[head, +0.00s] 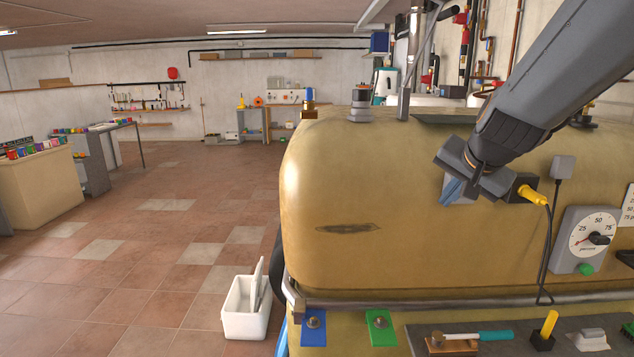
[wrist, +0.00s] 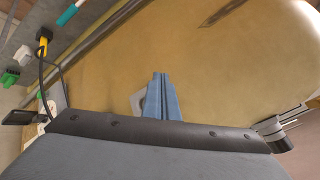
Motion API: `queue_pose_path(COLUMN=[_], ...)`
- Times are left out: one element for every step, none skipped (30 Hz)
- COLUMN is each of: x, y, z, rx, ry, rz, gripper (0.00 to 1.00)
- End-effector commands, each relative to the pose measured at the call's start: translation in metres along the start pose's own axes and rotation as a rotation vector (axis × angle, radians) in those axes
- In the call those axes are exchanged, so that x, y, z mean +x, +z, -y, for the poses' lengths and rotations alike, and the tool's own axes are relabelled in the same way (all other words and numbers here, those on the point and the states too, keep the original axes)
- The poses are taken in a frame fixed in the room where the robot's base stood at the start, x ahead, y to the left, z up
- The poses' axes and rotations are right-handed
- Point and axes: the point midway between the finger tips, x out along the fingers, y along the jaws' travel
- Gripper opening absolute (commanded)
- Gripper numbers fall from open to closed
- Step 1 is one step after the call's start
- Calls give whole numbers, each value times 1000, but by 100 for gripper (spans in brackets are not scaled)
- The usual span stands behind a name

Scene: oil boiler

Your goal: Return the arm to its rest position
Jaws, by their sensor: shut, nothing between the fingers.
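My arm comes in from the upper right of the head view and reaches down in front of the large tan boiler (head: 390,200). My gripper (head: 450,192) is at its end, with blue fingers in front of the boiler's front face. In the wrist view the blue fingers of my gripper (wrist: 158,80) lie together, with nothing between them. Behind them is the tan boiler surface (wrist: 200,45). I cannot tell whether the fingertips touch the boiler.
A black box with a yellow plug (head: 532,195) and cable is close right of my gripper. A percent dial (head: 588,238) is further right. Below is a shelf with a teal-handled tool (head: 495,335). A white bin (head: 246,308) stands on the floor. The tiled floor at left is open.

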Motion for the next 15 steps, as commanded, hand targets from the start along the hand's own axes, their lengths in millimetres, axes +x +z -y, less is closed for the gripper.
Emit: queue_pose_path(x=[11, 15, 20, 23, 25, 27, 28, 28, 28, 27, 26, 24, 23, 21, 22], y=[36, 55, 79, 97, 114, 134, 149, 164, 181, 194, 206, 221, 232, 243, 254], z=[-9, -15, -23, -30, -36, -45, -51, -58, -67, -74, -80, -89, -96, -102, -110], rx=[-84, -135, -201, -250, -298, -359, -403, -446, -500, -542, -581, -633, -672, -709, -745], ry=[27, 41, 59, 71, 82, 95, 104, 111, 121, 128, 133, 140, 145, 149, 154], rz=[66, 100, 146, 181, 213, 253, 283, 313, 350, 379, 404, 439, 465, 491, 517], gripper=[0, 0, 0, 0, 0, 0, 0, 0, 0, 0, 0, 0, 0, 0, 0])
